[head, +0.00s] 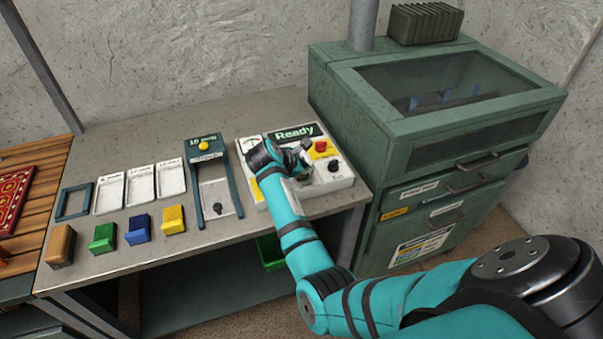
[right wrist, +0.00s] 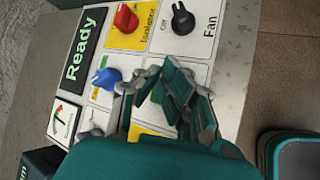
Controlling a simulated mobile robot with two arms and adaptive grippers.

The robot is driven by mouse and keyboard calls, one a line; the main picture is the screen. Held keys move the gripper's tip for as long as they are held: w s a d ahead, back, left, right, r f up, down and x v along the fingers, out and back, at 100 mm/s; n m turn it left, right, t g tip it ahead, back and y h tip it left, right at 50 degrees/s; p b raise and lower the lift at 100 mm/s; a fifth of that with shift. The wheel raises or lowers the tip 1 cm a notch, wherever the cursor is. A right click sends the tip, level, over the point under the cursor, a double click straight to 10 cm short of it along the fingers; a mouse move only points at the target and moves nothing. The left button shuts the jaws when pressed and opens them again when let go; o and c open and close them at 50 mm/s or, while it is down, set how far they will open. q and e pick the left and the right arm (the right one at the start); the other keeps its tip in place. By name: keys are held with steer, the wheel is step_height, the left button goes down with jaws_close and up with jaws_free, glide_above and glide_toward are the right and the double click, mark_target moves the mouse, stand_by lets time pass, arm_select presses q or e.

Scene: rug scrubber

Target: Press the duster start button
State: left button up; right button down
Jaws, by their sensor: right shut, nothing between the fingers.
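The control panel (head: 343,184) is a pale box on the grey bench with a green "Ready" display (head: 293,131). My right gripper (head: 301,160) is shut and empty, low over the middle of the panel. In the right wrist view its fingers (right wrist: 161,75) cover part of the panel face. A green patch (right wrist: 156,99) shows between the fingers; I cannot tell whether it is the start button, nor whether the fingertips touch the panel. Beside them are a blue knob (right wrist: 108,79), a red "Isolator" knob (right wrist: 126,17) and a black "Fan" knob (right wrist: 182,19). My left gripper is out of view.
A green cabinet (head: 345,95) with a glass window stands right of the bench. Left of the panel are a dark blue frame (head: 197,190) with a yellow knob, white trays (head: 140,185) and coloured blocks (head: 138,229). A green bin (head: 271,252) sits under the bench.

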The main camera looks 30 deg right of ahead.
steer(key=shift+f, duration=0.4)
stand_by(0.3)
steer(key=shift+r, duration=0.1)
steer(key=shift+r+p, duration=0.9)
steer(key=shift+p, duration=0.4)
step_height(320, 180, up, 5)
steer(key=p, duration=0.6)
